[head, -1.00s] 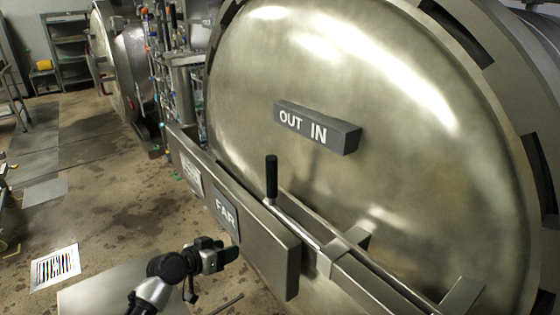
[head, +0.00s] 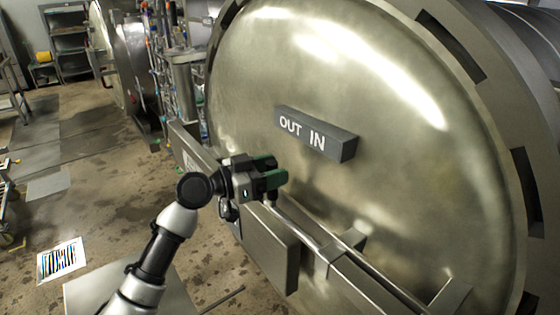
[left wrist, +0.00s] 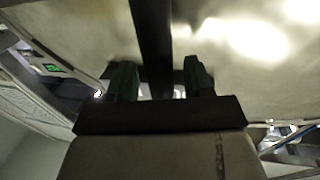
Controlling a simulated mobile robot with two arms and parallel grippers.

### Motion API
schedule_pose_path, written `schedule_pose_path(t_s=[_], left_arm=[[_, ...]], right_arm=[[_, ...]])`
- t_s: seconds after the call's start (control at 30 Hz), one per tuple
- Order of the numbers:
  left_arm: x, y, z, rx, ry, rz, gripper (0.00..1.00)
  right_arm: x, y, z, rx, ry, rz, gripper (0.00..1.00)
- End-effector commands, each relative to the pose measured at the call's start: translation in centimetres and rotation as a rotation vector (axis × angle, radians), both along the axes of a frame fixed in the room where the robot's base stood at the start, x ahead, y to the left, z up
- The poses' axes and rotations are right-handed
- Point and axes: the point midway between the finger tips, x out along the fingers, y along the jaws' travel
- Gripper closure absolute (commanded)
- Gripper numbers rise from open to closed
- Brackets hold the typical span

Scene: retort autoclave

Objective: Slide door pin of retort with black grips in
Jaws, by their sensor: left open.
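The retort door (head: 400,150) is a large round metal door with a dark "OUT IN" block (head: 318,135). The door pin (head: 298,226) is a bright rod lying along the bar across the door. Its upright black grip is mostly hidden in the head view behind my left gripper (head: 278,171). That gripper is open, with green fingers at the grip's height. In the left wrist view a dark upright bar, apparently the black grip (left wrist: 152,40), runs between the two spread fingers (left wrist: 160,78); I cannot tell whether they touch it. My right gripper is not in view.
The metal bar's box-like end (head: 270,248) stands out just below my left gripper. Another retort (head: 118,60) and pipework (head: 180,85) stand behind at the left. The floor at left is open, with a patterned sheet (head: 62,260).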

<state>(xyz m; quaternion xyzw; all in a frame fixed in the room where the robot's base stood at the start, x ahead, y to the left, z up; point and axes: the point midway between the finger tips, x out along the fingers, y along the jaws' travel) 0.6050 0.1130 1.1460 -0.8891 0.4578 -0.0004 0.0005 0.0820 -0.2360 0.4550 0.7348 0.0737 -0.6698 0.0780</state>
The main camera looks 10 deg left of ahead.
Motion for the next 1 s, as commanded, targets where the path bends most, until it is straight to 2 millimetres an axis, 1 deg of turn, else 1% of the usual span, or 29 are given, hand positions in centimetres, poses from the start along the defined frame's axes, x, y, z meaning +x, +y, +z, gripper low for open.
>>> schedule_pose_path(t_s=[0.03,0.2,0.47,0.5,0.83,1.0], left_arm=[[0.4,-0.5,0.2,-0.003,0.002,0.0,0.48],[1.1,-1.5,0.0,0.0,0.001,0.0,0.48],[1.2,-1.6,-0.1,0.0,0.001,0.001,0.48],[1.2,-1.6,-0.1,0.0,0.001,0.001,0.5],[1.2,-1.6,-0.1,0.0,0.001,0.001,1.0],[1.1,-1.6,-0.1,0.0,0.001,0.001,1.0]], right_arm=[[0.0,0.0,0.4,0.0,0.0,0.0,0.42],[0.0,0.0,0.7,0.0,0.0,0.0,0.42],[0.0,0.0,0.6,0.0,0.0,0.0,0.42],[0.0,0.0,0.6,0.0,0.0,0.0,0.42],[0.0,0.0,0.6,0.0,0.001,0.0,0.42],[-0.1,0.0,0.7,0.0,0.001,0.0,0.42]])
